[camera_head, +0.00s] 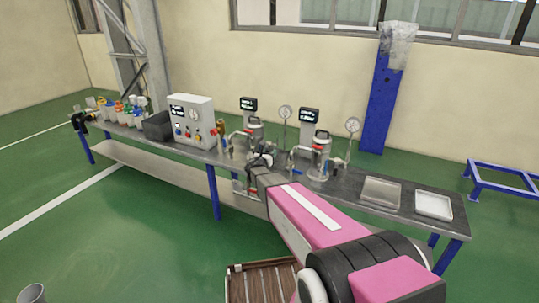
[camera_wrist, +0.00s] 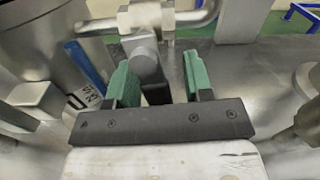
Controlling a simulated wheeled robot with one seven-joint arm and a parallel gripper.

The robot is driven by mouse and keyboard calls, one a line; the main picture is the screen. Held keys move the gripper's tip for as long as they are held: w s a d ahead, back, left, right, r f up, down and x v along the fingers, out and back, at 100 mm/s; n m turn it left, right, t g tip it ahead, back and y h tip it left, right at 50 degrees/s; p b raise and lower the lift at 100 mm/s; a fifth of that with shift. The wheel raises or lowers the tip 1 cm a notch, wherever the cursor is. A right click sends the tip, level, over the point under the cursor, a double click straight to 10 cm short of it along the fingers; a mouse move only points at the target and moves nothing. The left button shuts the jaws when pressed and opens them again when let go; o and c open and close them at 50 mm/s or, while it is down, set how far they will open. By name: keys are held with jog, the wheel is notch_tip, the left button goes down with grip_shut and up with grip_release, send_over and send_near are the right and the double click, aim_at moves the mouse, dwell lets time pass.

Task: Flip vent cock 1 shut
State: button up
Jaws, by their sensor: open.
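In the wrist view, my gripper (camera_wrist: 158,72) is open, with its two green finger pads spread apart. A grey lever-like part (camera_wrist: 145,52) under a pale metal pipe fitting (camera_wrist: 150,17) shows between the pads, nearer the left one; contact cannot be told. It may be vent cock 1, but no readable label confirms this. A blue handle (camera_wrist: 88,68) lies left of the fingers, beside a metal vessel (camera_wrist: 35,45). In the head view, my gripper (camera_head: 262,161) is at the bench in front of the left vessel (camera_head: 255,131); the cock is too small to make out there.
The grey bench (camera_head: 375,203) also carries a right vessel (camera_head: 321,158), round gauges (camera_head: 285,112) on stems, and a white control box (camera_head: 191,120). Two shallow trays (camera_head: 434,205) lie at the right end. Pipework stands close around my gripper.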

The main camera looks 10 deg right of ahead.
grip_shut()
jog(key=shift+w+a+m, duration=0.2)
jog(key=shift+a+m, duration=0.05)
jog(key=shift+m, duration=0.45)
grip_release()
jog(key=shift+s, duration=0.1)
jog(key=v, duration=1)
jog(key=shift+s+a, duration=0.25)
jog(key=shift+d, duration=0.1)
